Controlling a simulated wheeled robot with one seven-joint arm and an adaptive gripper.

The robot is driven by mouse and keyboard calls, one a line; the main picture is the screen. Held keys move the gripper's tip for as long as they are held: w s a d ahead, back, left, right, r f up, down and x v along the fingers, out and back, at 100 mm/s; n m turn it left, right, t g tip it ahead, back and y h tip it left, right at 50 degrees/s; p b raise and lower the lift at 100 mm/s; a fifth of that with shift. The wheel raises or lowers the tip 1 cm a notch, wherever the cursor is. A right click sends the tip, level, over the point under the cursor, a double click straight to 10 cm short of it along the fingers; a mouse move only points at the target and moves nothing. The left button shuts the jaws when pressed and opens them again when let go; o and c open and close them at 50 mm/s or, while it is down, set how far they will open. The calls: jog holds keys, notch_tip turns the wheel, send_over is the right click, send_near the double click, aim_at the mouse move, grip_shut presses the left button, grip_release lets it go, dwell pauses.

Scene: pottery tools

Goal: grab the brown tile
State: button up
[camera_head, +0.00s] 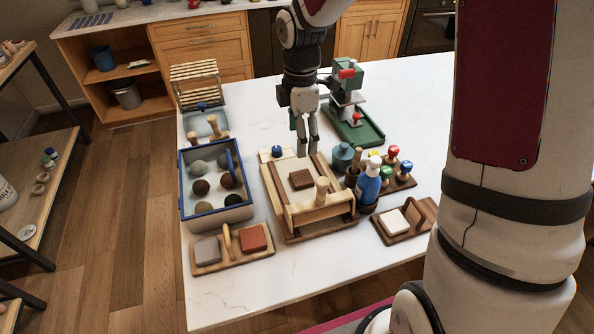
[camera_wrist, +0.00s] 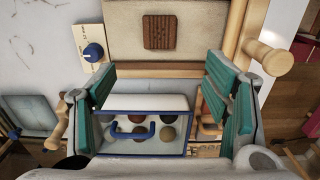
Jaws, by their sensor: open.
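The brown tile (camera_head: 301,179) is a small dark square with a grooved top. It lies flat on the board of a light wooden slab stand (camera_head: 275,204) in the middle of the white table. My gripper (camera_head: 308,151) points down above the back of this stand, apart from the tile. In the wrist view the tile (camera_wrist: 160,31) shows whole near the top edge, beyond the fingertips. The teal finger pads of my gripper (camera_wrist: 162,72) stand wide apart with nothing held between them.
A blue-rimmed box (camera_head: 217,213) of balls stands left of the stand. A rack with grey and red-brown tiles (camera_head: 232,263) is at front left. A blue bottle (camera_head: 369,186) and stamps stand close right. A green press (camera_head: 355,128) is behind. A wooden handle (camera_head: 322,188) rises beside the tile.

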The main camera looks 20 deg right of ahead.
send_over(300, 178)
notch_tip(300, 178, down, 8)
jog(key=shift+r, duration=0.1)
jog(key=shift+w+f+p, duration=0.1)
jog(key=shift+f+p, duration=0.75)
jog(key=shift+f, duration=2)
jog(key=c, duration=1.3)
